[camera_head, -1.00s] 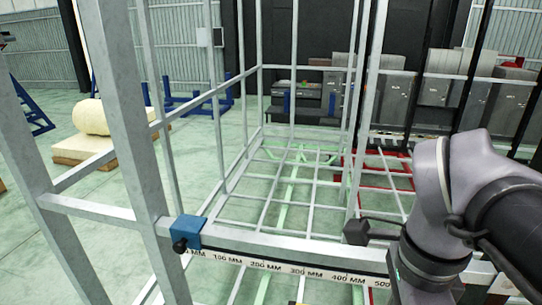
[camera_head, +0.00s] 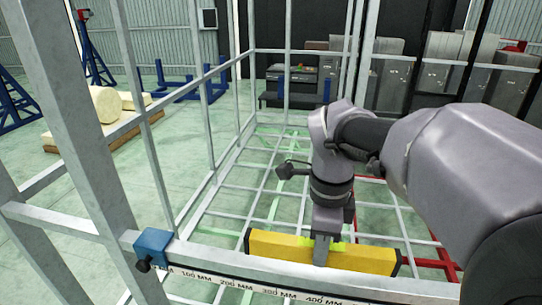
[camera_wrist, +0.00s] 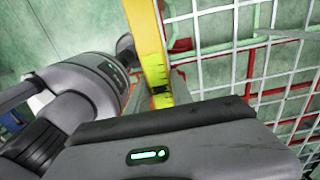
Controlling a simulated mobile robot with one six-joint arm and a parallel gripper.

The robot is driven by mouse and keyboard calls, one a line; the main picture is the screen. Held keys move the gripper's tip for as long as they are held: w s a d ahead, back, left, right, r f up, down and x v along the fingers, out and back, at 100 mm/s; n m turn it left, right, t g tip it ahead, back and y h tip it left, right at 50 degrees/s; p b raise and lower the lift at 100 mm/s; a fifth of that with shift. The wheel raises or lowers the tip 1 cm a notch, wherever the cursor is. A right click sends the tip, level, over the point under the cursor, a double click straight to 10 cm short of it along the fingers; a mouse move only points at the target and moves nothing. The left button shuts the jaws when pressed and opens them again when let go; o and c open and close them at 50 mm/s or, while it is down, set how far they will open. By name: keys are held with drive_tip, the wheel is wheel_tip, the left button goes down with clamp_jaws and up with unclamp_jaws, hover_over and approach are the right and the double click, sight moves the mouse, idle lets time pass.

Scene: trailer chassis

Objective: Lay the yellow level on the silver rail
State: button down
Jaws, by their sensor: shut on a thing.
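The yellow level (camera_head: 368,258) has dark end caps and lies roughly lengthwise along the silver rail (camera_head: 208,262) in the head view. My gripper (camera_head: 321,250) is shut on the level near its middle. The level appears just above or behind the rail's top edge; I cannot tell whether it touches. In the wrist view the level (camera_wrist: 148,45) runs down from the top edge, and its lower part is hidden behind my gripper's body.
A blue block with a black knob (camera_head: 153,248) sits at the rail's left end, beside a millimetre scale (camera_head: 240,286). Silver uprights (camera_head: 75,110) rise at the left. Behind the rail is an open lattice of bars (camera_head: 235,200). Red bars lie to the right.

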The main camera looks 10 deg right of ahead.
wheel_tip(320, 180, down, 3)
drive_tip(key=shift+s+f, duration=0.1)
drive_tip(key=shift+w+f, duration=0.15)
drive_tip(key=shift+w, duration=0.05)
drive_tip(key=shift+s+f, duration=0.1)
drive_tip(key=shift+f, duration=0.05)
drive_tip(key=c, duration=1.1)
unclamp_jaws()
